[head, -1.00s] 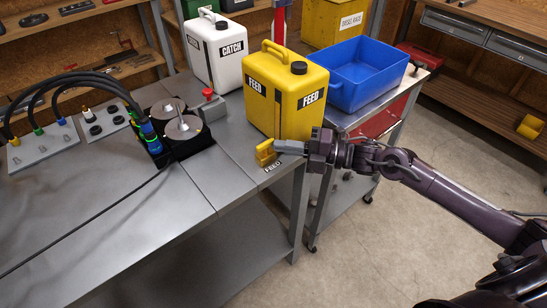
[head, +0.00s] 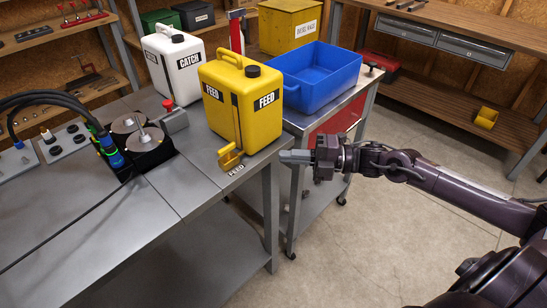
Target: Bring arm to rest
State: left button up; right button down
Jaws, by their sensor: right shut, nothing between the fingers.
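My right arm comes in from the right, and its gripper (head: 290,157) is shut and empty. It hangs level just off the right edge of the metal bench (head: 150,215), apart from the yellow FEED can (head: 240,105). My left gripper is out of view.
A white CATCH can (head: 174,60) stands behind the FEED can. A blue bin (head: 314,83) sits on a cart behind my gripper. Black hoses and fittings (head: 138,143) occupy the bench's left. Open floor (head: 380,250) lies below my arm.

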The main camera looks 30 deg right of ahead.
jog(key=w+d+f+m+t+h, duration=0.1)
jog(key=d+f+m+t+h, duration=0.25)
jog(key=d+f+m, duration=0.35)
jog(key=d+f+m+t+h, duration=0.2)
jog(key=d+f+m+h, duration=0.25)
jog(key=f, duration=0.55)
jog(key=s+d+f+m+g+h, duration=0.1)
jog(key=s+d+f+m+h, duration=0.15)
jog(key=f, duration=0.65)
jog(key=s+d+f+m+g+h, duration=0.1)
jog(key=s+f+m+h, duration=0.25)
jog(key=f, duration=0.45)
jog(key=s+a+f+m+g+h, duration=0.1)
jog(key=s+a+f+m+g, duration=0.2)
jog(key=s+f, duration=0.55)
jog(key=s+a+f+m+g+h, duration=0.1)
jog(key=s+a+f+m+g, duration=0.25)
jog(key=s+f, duration=0.55)
jog(key=s+a+f+m+g, duration=0.1)
jog(key=s+a+f, duration=0.3)
jog(key=s, duration=0.5)
jog(key=s+a+f+m+g, duration=0.2)
jog(key=s+a+f+g, duration=0.2)
jog(key=s+a, duration=0.5)
jog(key=shift+f+y, duration=0.3)
jog(key=shift+f, duration=0.2)
